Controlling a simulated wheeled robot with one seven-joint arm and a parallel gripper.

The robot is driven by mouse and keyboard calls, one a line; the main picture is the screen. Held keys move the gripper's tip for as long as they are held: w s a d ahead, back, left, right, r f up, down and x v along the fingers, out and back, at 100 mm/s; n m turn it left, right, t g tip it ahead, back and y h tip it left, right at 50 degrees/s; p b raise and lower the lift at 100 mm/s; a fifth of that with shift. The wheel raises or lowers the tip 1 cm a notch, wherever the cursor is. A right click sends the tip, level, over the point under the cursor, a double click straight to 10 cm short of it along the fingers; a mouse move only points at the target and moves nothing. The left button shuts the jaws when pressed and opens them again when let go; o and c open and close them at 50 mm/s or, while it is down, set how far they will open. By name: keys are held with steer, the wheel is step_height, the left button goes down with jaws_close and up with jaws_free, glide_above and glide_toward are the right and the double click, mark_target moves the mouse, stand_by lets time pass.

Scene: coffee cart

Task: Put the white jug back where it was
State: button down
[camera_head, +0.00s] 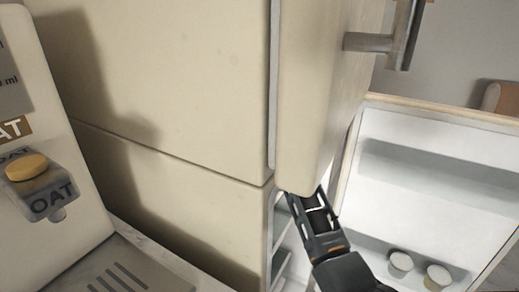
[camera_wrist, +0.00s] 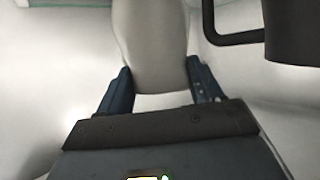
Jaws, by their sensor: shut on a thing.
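In the wrist view, the white jug (camera_wrist: 150,45) stands between the two fingers of my gripper (camera_wrist: 160,80), which is shut on its sides. The jug's top runs out of the picture, and its base is near the fingers. In the head view, my gripper (camera_head: 318,215) reaches in at the open lower compartment of the cream fridge (camera_head: 180,180), just below the upper door. The jug is hidden there behind the fridge's side and door. I cannot tell whether the jug touches a shelf.
A dark vessel (camera_wrist: 292,30) with a dark handle is close at the right in the wrist view. The open lower door (camera_head: 440,170) holds small cups (camera_head: 401,262) on its shelf. The upper door (camera_head: 320,90) hangs above my gripper. An oat dispenser (camera_head: 40,185) stands at left.

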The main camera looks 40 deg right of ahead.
steer(key=shift+w, duration=1.05)
steer(key=shift+f, duration=0.7)
steer(key=shift+f, duration=0.1)
steer(key=shift+c, duration=0.8)
jaws_free()
steer(key=shift+f, duration=0.1)
steer(key=shift+r, duration=0.2)
steer(key=v, duration=0.7)
steer(key=shift+s, duration=0.2)
steer(key=shift+a, duration=0.1)
